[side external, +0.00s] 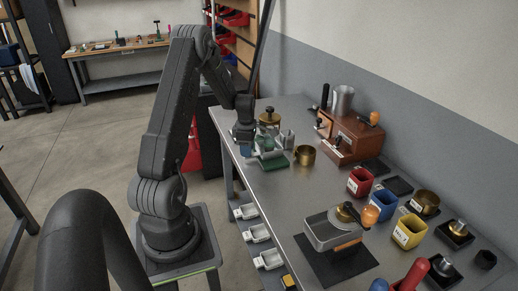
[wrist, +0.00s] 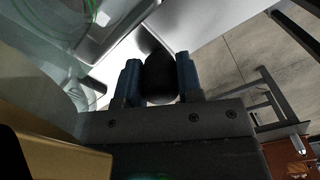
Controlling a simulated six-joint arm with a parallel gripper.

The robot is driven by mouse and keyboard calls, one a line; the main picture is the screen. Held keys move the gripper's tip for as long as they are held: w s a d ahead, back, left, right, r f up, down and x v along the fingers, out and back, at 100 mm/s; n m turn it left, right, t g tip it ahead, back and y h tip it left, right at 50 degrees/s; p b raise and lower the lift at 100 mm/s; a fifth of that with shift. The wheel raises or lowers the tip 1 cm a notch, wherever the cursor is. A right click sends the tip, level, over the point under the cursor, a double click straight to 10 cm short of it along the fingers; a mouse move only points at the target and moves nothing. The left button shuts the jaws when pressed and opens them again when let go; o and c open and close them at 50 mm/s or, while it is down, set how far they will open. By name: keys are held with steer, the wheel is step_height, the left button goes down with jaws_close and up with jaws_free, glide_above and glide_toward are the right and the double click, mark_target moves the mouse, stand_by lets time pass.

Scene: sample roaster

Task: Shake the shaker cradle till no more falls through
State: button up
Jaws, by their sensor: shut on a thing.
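In the wrist view my gripper's two blue fingers (wrist: 159,82) are shut on a dark rounded knob (wrist: 160,72), which I take to be the handle of the shaker cradle. Beside my gripper in the side view is the shaker cradle (side external: 272,161), a small pale and green assembly. Clear parts with a green line show at the left of the wrist view (wrist: 60,45). What lies inside the cradle, and any falling material, cannot be made out.
A brass pot with a dark knob (side external: 269,118) stands just behind, and a brass ring (side external: 305,155) stands close right. A wooden machine (side external: 347,137) is at the back. Red (side external: 360,181), blue (side external: 384,203) and yellow (side external: 410,231) bins and a scale (side external: 332,229) stand farther right.

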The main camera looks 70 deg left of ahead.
steer(key=shift+d, duration=0.35)
steer(key=a, duration=0.5)
steer(key=shift+a, duration=0.1)
steer(key=shift+d, duration=2.65)
steer(key=shift+w+a, duration=0.1)
steer(key=shift+a, duration=2.6)
steer(key=shift+d, duration=0.1)
